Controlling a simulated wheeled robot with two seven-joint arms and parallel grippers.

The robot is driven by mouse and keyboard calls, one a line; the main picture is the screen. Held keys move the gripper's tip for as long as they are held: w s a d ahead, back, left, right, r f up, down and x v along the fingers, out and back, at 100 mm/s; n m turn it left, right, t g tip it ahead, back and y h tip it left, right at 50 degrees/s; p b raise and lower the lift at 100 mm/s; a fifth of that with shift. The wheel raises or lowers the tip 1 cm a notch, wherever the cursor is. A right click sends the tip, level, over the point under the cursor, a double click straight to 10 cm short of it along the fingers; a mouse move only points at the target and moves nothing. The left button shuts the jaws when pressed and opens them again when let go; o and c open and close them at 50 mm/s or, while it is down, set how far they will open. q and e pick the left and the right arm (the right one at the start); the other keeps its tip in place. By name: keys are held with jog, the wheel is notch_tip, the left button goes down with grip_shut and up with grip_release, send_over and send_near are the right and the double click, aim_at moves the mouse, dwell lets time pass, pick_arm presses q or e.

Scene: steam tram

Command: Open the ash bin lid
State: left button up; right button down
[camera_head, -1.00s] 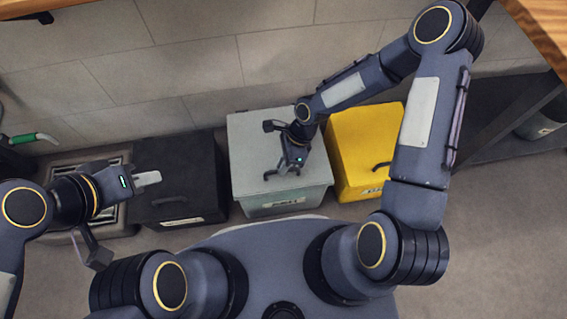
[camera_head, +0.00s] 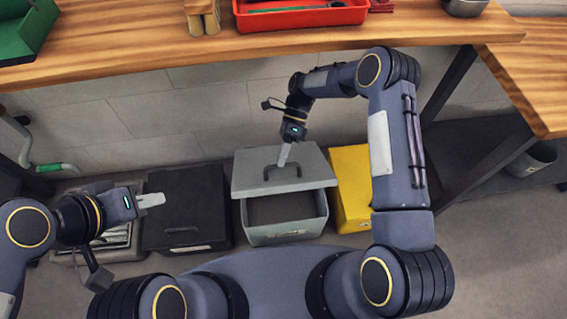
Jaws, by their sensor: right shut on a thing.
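A grey bin (camera_head: 286,231) stands on the floor in the middle, and its label is too small to read. Its grey lid (camera_head: 318,168) is raised off the front of the bin, and the dark inside shows between lid and front rim. I cannot tell if the lid is hinged or loose at the back. My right gripper (camera_head: 283,160) is shut on the lid's dark handle (camera_head: 284,174). My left gripper (camera_head: 152,200) is over the black bin (camera_head: 186,220), left of the grey one. It seems empty, its pale fingers close together; their gap cannot be made out.
A yellow bin (camera_head: 350,190) stands close on the right, partly behind my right arm. A wooden worktop (camera_head: 240,43) with a red tray (camera_head: 300,16) and a green container (camera_head: 22,35) overhangs behind. A metal grate (camera_head: 115,238) lies left. Floor at right is open.

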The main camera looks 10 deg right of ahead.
dwell(0.4)
pick_arm(q)
jog(key=c, duration=0.6)
jog(key=shift+w+f+n+g+h, duration=0.15)
jog(key=shift+w+n+g+h, duration=0.15)
jog(key=shift+w+n+g, duration=0.4)
grip_shut()
jog(key=w+a+f+n+g+h, duration=0.2)
jog(key=w+f+n+g+h, duration=0.55)
jog(key=w+f+n, duration=0.55)
jog(key=s+d+f+n+t+h, duration=0.2)
jog(key=f+n+h, duration=0.15)
jog(key=f, duration=0.45)
jog(key=s+d+f+n+t+h, duration=0.15)
jog(key=f+n, duration=0.25)
jog(key=f, duration=0.4)
jog(key=s+d+f+n+t+h, duration=0.1)
jog(key=f+n+t+h, duration=0.2)
jog(key=f, duration=0.4)
jog(key=w+d+r, duration=0.3)
jog(key=d+r, duration=0.1)
jog(key=d, duration=0.6)
jog(key=shift+w+r, duration=0.15)
jog(key=shift+r, duration=0.2)
